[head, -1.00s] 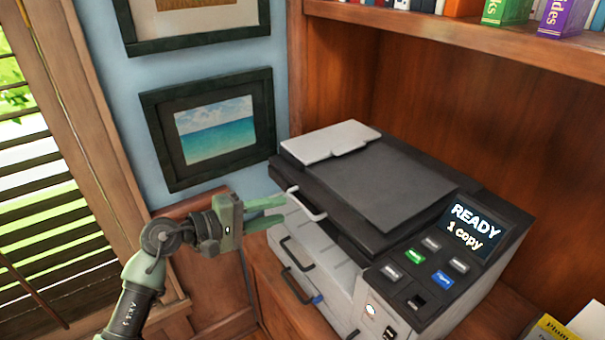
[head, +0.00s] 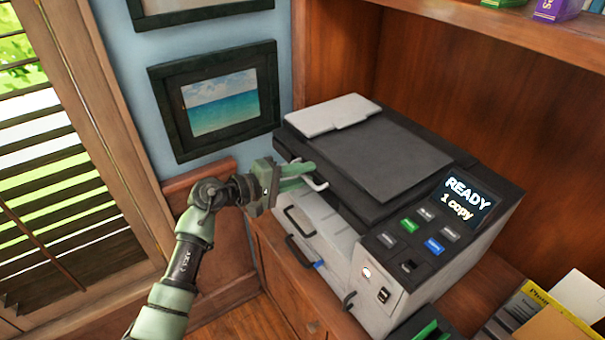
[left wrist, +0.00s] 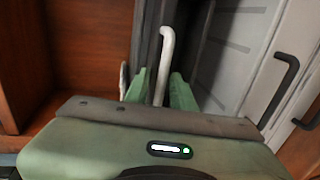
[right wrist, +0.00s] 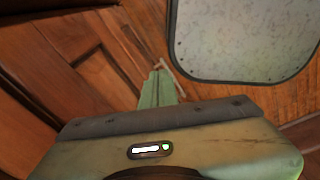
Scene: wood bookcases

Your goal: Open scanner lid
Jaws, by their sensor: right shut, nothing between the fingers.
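The scanner (head: 430,258) stands on a wooden surface, its dark lid (head: 385,158) lying flat and closed on top. A white lid handle (head: 318,184) sticks out at the lid's front left edge. My left gripper (head: 306,176) is at this handle. In the left wrist view its green fingers (left wrist: 158,88) are apart, with the white handle (left wrist: 164,60) between them and gaps beside it. Whether either finger touches it is unclear. In the right wrist view my right gripper (right wrist: 158,86) is shut and empty, near brown wood; it is outside the head view.
Black drawer handles (head: 298,250) stick out of the scanner's front below the lid. Bookcase wood stands behind it, with a shelf (head: 480,35) above. Books (head: 540,310) lie at the lower right. A dark-rimmed grey panel (right wrist: 245,35) is near my right gripper.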

